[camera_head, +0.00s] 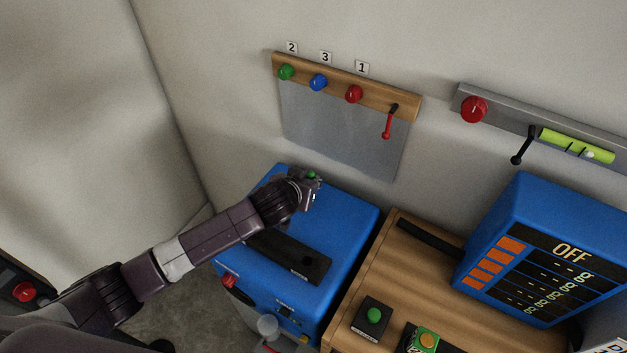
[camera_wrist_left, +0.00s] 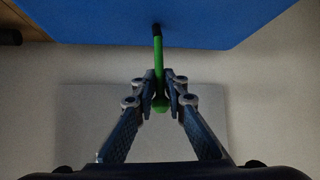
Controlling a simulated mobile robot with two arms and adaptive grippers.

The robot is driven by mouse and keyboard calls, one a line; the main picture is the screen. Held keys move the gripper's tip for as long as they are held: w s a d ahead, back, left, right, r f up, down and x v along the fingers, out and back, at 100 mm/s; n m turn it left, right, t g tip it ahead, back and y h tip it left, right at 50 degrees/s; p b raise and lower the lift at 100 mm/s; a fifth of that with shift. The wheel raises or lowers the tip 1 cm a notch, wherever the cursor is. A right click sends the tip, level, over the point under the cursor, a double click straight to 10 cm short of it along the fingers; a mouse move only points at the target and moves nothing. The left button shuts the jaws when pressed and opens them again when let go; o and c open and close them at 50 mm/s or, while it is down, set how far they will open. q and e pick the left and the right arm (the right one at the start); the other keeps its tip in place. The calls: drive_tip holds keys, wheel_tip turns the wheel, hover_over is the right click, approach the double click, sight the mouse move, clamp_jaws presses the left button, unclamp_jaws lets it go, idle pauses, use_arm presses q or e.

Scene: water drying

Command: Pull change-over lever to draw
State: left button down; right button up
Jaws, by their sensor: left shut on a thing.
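A green lever (camera_wrist_left: 158,58) with a black end at the blue machine shows in the left wrist view, running down between my fingers to a rounded green knob. My left gripper (camera_wrist_left: 160,92) is shut on this lever near its knob. In the head view my left gripper (camera_head: 311,186) is at the back of the blue machine's top (camera_head: 345,215), and only a small green bit of the lever (camera_head: 311,175) shows there; the rest is hidden by the gripper. No label on the lever is readable. My right gripper is not in view.
A wall panel with green, blue and red knobs (camera_head: 353,94) and a red lever (camera_head: 387,125) hangs behind. A grey rail (camera_head: 502,116) with a black lever is to the right. A wooden table (camera_head: 385,275) bears a blue control box (camera_head: 545,200) and green buttons.

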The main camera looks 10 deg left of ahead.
use_arm(q)
drive_tip(key=shift+s+a+t+b, duration=0.15)
drive_tip(key=shift+s+t+b, duration=0.15)
drive_tip(key=shift+t+b, duration=0.2)
drive_tip(key=c, duration=2.1)
unclamp_jaws()
drive_tip(key=v, duration=1.2)
drive_tip(key=shift+a, duration=0.15)
